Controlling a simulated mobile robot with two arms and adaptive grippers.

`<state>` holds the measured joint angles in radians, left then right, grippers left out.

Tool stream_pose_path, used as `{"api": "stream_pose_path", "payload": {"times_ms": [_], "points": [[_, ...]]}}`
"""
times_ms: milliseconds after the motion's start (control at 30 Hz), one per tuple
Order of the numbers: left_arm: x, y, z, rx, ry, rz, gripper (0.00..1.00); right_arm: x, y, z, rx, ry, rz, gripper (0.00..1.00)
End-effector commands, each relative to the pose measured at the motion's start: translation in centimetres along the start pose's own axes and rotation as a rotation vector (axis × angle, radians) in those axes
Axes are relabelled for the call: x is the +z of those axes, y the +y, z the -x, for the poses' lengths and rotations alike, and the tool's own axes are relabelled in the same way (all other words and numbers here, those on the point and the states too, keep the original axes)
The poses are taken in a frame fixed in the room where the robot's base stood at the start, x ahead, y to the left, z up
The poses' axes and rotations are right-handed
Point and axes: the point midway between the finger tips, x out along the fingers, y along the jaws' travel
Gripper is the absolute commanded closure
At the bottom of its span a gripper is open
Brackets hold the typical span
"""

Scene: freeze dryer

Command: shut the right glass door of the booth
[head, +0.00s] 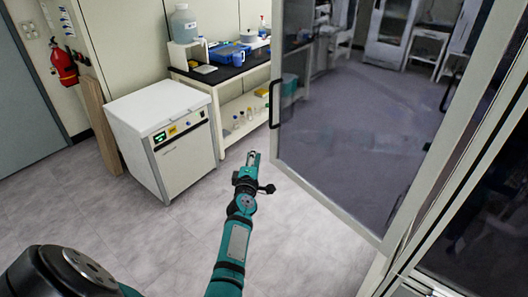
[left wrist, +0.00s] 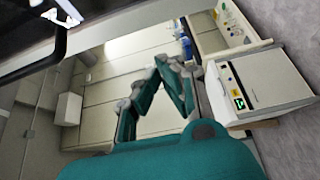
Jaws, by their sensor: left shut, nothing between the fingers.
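The right glass door (head: 345,140) of the booth stands open in the head view, a large tinted pane in a pale metal frame. Its black bar handle (head: 272,104) is on the door's left edge. My left gripper (head: 252,158) is shut and empty, below and a little left of the handle and apart from it in the picture. In the left wrist view the teal fingers of my left gripper (left wrist: 165,65) show, with nothing between them. A black handle (left wrist: 62,38) shows at the upper left there. My right gripper is in neither view.
A white freeze dryer cabinet (head: 162,135) stands left of my gripper. A black-topped bench (head: 225,72) with bottles and blue items stands behind it. A red extinguisher (head: 64,66) hangs on the wall. The tiled floor (head: 170,235) around my left arm is clear.

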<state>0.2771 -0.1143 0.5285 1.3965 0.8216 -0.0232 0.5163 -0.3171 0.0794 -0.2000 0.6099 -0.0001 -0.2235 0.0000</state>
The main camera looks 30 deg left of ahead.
Motion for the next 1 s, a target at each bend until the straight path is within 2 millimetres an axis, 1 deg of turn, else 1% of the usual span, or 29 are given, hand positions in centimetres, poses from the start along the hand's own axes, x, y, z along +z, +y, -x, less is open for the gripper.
{"api": "stream_pose_path", "payload": {"times_ms": [33,100,200,333,500,700,833,1000], "points": [[0.0,-0.3,-1.2,0.002,0.0,0.001,1.0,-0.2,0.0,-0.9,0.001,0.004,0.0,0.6],[0.0,-0.3,-2.5,0.002,0.0,0.0,1.0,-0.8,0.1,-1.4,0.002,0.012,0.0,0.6],[1.5,-0.2,-3.5,0.0,-0.002,0.003,1.0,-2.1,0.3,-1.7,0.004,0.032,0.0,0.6],[2.4,-0.2,-4.4,-0.001,0.0,0.0,1.0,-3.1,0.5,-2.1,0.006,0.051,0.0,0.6],[2.8,-0.1,-4.9,-0.002,0.0,-0.001,1.0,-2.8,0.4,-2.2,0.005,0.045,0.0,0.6],[2.9,-0.1,-4.9,-0.002,0.0,-0.002,1.0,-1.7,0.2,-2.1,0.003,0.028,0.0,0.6],[2.9,-0.1,-4.9,-0.002,-0.002,-0.002,1.0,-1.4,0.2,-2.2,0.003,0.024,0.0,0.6],[2.9,-0.3,-5.4,0.0,-0.033,-0.005,1.0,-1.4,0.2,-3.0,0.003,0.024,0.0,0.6]]}}
